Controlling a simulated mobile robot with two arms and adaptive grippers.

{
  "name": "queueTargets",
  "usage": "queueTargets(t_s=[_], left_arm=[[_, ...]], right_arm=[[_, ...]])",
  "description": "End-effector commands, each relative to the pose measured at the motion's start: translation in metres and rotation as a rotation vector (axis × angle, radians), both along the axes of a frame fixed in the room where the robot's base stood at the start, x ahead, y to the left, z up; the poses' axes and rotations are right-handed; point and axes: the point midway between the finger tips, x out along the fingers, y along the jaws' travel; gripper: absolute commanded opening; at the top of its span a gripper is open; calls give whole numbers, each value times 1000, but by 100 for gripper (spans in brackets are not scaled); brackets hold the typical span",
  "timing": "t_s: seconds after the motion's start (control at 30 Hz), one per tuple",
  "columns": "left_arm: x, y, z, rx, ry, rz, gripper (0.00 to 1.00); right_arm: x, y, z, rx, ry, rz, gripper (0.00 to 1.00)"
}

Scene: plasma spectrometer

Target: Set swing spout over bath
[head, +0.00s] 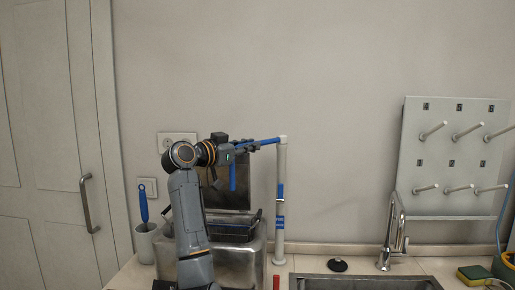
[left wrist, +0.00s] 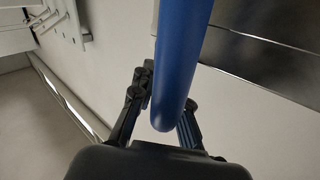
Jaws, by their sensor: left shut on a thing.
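The swing spout (head: 264,142) is a blue tube reaching left from the top of a white upright post (head: 281,195) with blue bands. My left gripper (head: 240,148) is shut on the spout near its outer end. In the left wrist view the blue tube (left wrist: 183,60) runs between the dark fingers (left wrist: 162,105), its rounded end toward the camera. A blue piece (head: 233,178) hangs down just below the gripper. The metal bath (head: 245,256) stands below on the counter, with its lid raised behind. The gripper and the spout's outer end show above the bath. My arm hides the bath's left part.
A sink (head: 365,284) and a chrome tap (head: 391,235) are to the right, with a black stopper (head: 337,266) between post and tap. A peg rack (head: 450,150) hangs on the wall. A cup with a blue brush (head: 143,205) stands left.

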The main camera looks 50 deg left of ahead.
Motion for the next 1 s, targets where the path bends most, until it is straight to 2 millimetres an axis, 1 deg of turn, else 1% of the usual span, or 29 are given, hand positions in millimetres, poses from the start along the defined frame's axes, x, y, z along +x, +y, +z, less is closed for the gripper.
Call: queueTargets(t_s=[0.03,0.1,0.3,0.8,0.83,0.87,0.9,0.93,1.0], left_arm=[[0,5,-1,-2,4,-22,0],[0,9,-1,-3,5,-51,0],[1,15,-2,-2,4,-103,0],[2,16,-2,-2,6,-120,0],[2,16,-2,-2,6,-120,21],[2,16,-2,-2,6,-120,27],[2,16,-2,-2,4,-119,35],[2,16,-2,-2,4,-119,38],[2,16,-2,-2,3,-120,38]], right_arm=[[-1,0,0,0,1,0,0],[-1,0,0,0,2,0,0],[-4,0,0,0,6,0,0],[-5,0,0,-1,8,0,0],[-5,0,0,-1,8,0,0],[-5,0,0,-1,8,0,0],[-5,0,0,-1,8,0,0],[-5,0,0,-1,8,0,0],[-5,0,0,-1,8,0,0]])
